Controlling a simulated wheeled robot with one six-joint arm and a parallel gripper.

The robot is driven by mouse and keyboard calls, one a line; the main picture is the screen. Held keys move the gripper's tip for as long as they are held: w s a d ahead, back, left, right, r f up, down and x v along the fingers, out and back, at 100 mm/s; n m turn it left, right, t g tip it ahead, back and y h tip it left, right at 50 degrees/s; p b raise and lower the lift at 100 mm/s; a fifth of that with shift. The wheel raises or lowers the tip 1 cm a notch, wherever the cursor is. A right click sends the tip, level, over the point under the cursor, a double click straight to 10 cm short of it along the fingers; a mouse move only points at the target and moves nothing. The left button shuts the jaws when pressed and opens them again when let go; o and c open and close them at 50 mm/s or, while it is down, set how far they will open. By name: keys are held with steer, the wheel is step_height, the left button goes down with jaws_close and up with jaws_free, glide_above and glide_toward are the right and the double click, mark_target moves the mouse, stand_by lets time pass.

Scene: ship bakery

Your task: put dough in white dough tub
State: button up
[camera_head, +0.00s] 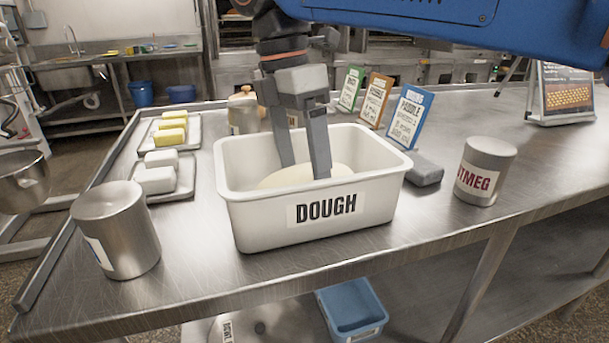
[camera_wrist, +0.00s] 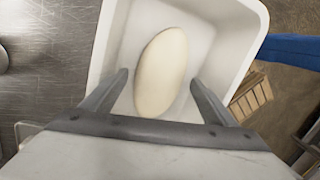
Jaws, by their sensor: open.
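The white dough tub (camera_head: 372,204) with its DOUGH label stands on the steel table, near the front edge. The pale oval dough (camera_head: 283,178) lies inside it, partly hidden by the front wall and my gripper. In the wrist view the whole dough (camera_wrist: 161,72) rests on the floor of the tub (camera_wrist: 232,50). My gripper (camera_head: 306,172) is open, its fingers reaching down into the tub, one to each side in the wrist view. I see a gap between the fingers and the dough there, so it is not gripped.
A steel canister (camera_head: 118,232) stands left of the tub, and a nutmeg canister (camera_head: 485,170) stands right. Trays of butter blocks (camera_head: 160,170) lie behind left. Upright cards (camera_head: 409,117) and a grey block (camera_head: 425,168) are behind right. The front table edge is close.

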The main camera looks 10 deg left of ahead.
mark_target(298, 167)
steer(key=r, duration=0.3)
steer(key=a+r, duration=0.1)
steer(key=r, duration=0.1)
steer(key=shift+w, duration=0.1)
steer(key=shift+r, duration=0.1)
steer(key=shift+d, duration=0.1)
